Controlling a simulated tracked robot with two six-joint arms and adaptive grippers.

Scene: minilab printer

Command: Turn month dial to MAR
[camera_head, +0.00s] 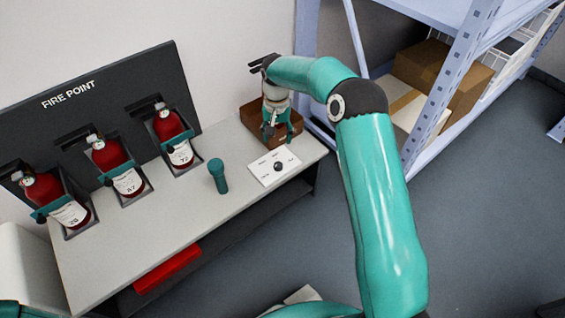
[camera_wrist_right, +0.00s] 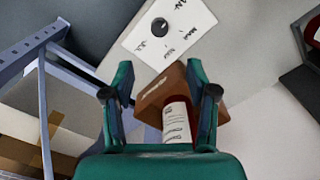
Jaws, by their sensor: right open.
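The month dial is a small black knob (camera_head: 277,166) on a white plate (camera_head: 262,174), lying on the light worktop near its right end. In the right wrist view the knob (camera_wrist_right: 160,27) is at the top, on the white plate (camera_wrist_right: 186,46) with several printed labels around it. The labels and the knob's pointing direction are too small to read surely. My right gripper (camera_head: 273,128) is open, pointing down behind the plate, over a brown box. Its two fingers (camera_wrist_right: 160,78) are apart and clear of the knob. My left gripper is out of view.
The brown box (camera_head: 252,120) stands at the worktop's back right; the wrist view shows a white-labelled item by it. A teal cylinder (camera_head: 217,176) stands left of the plate. Red extinguishers (camera_head: 168,126) line the back. A metal shelf (camera_head: 440,85) with cartons is at right.

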